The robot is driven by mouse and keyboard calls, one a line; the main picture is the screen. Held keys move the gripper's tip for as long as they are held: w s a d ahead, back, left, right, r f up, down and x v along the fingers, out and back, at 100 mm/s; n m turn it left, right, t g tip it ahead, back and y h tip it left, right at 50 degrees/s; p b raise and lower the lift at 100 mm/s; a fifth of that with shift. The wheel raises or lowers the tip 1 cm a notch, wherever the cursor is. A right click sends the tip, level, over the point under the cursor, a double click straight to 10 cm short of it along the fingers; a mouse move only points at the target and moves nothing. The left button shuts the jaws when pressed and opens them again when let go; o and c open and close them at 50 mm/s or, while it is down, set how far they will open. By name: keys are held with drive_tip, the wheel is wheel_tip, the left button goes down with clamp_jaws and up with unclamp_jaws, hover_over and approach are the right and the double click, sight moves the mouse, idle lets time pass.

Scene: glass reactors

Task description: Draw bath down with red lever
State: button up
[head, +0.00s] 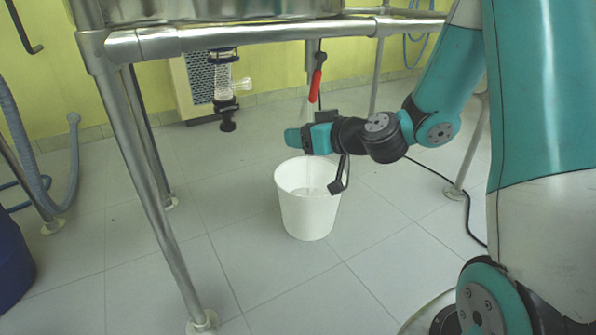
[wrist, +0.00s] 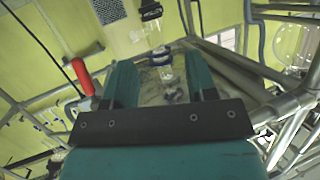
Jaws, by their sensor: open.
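The red lever (head: 316,86) hangs steeply under the steel frame, on a valve below the metal bath (head: 225,9). In the wrist view the red lever (wrist: 83,77) is left of the left finger, outside the jaws. My gripper (head: 304,138) is open, just below the lever in the head view; the wrist view shows both teal fingers apart (wrist: 160,72) with nothing gripped. A white bucket (head: 307,216) stands on the floor beneath. A faint pale streak shows below the valve; I cannot tell if it is liquid. The bucket's contents are unclear.
Steel frame legs (head: 152,200) stand left of the bucket. A glass outlet with a black knob (head: 226,108) hangs left of the lever. A blue hose (head: 60,175) and blue drum (head: 12,262) are at the far left. The tiled floor around the bucket is clear.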

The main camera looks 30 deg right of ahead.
drive_tip(key=s+a+f+n+g, duration=0.1)
drive_tip(key=s+a+f+g, duration=0.2)
drive_tip(key=s+g, duration=0.3)
drive_tip(key=shift+s+a+f+p, duration=0.3)
drive_tip(key=shift+a+f+p, duration=0.1)
drive_tip(key=shift+a, duration=0.45)
drive_tip(key=shift+c, duration=0.5)
